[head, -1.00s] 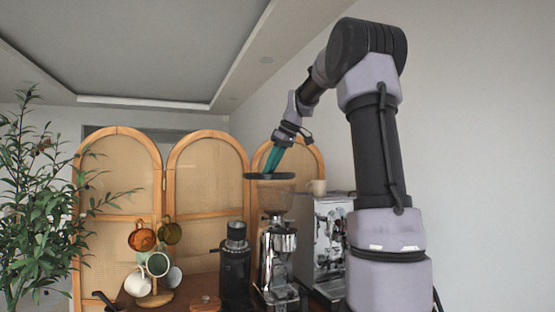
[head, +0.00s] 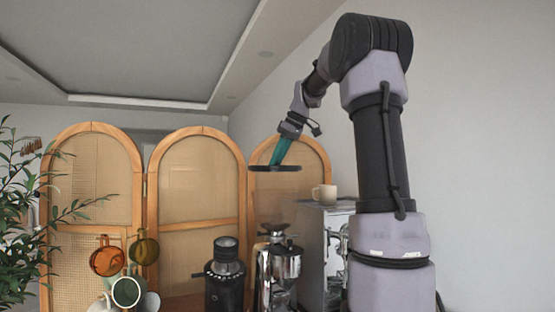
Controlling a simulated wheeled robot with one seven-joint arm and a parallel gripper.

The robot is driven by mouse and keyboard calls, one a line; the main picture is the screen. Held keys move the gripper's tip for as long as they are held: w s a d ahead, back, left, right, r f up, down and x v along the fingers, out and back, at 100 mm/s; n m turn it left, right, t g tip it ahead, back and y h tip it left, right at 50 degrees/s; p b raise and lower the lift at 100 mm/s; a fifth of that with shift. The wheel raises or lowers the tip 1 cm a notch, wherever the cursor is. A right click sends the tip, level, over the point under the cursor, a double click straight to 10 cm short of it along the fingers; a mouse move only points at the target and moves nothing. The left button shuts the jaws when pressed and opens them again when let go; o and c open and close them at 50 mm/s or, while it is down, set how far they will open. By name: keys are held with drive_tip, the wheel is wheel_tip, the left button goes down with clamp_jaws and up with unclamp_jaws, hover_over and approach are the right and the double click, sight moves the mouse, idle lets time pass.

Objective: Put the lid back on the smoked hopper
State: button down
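My gripper (head: 279,155), with teal fingers, points down and is shut on the dark round lid (head: 290,169). The lid is held roughly level, high above the chrome grinder (head: 282,262). The grinder has a dark collar (head: 272,229) on top. The smoked hopper is hard to make out against the woven panel behind; I cannot tell its rim or its exact gap to the lid. The fingers hide the lid's knob.
A black grinder (head: 225,275) stands left of the chrome one. A coffee machine (head: 318,222) with a beige cup (head: 325,193) on top stands to the right. Mugs (head: 108,260) hang at the left. Folding wooden screens (head: 193,190) stand behind.

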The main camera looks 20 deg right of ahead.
wheel_tip(320, 180, down, 6)
idle(0.6)
drive_tip(key=shift+s+f, duration=0.1)
idle(2.1)
drive_tip(key=c, duration=0.6)
unclamp_jaws()
drive_tip(key=o, duration=0.5)
drive_tip(key=shift+r, duration=3.5)
